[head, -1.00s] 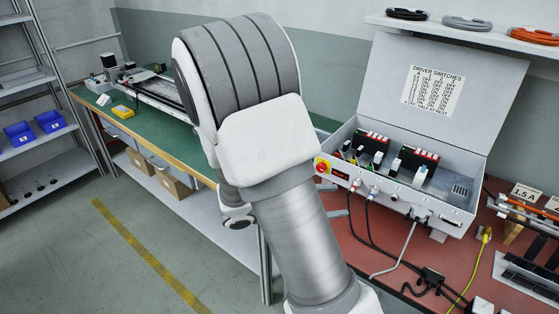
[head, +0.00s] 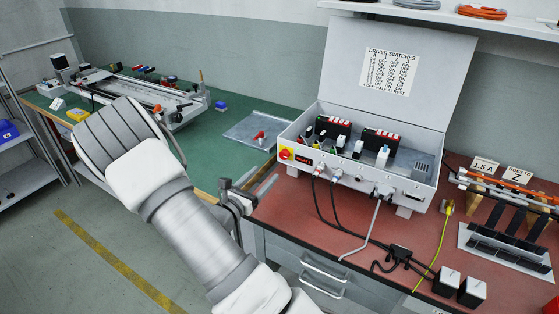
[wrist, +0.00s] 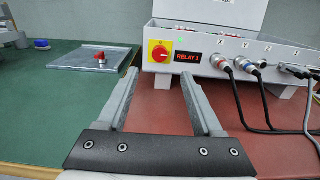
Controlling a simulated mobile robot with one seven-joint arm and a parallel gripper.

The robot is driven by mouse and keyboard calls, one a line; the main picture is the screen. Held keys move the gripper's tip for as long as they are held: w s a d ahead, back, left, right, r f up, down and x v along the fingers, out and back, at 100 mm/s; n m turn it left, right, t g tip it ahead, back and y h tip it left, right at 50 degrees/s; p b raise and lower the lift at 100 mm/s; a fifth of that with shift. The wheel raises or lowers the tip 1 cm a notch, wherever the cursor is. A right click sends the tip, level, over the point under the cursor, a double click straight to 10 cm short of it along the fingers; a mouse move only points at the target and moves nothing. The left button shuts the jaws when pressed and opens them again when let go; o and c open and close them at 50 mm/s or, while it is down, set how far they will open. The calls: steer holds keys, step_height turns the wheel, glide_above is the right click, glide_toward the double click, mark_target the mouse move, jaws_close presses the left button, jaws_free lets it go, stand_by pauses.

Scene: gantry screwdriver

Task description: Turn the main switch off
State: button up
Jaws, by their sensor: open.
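The main switch (head: 285,154) is a red rotary knob on a yellow plate at the left end of the control box's front face. In the wrist view the main switch (wrist: 159,51) sits just beyond and between my fingertips, with its knob upright. A green light glows above it. A display beside it (wrist: 187,58) reads "RELAY 1". My gripper (wrist: 160,75) is open and empty, pointing at the box front, with a gap to the switch. In the head view my gripper (head: 262,188) is low, in front of the box's left end.
The open control box (head: 430,200) stands on a red bench top (head: 300,215). Cables plug into its front, right of the switch. A metal plate (head: 245,130) with a red-handled item lies left on the green bench.

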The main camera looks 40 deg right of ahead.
mark_target(283, 156)
steer(key=b+x, duration=0.1)
steer(key=x, duration=0.9)
jaws_close()
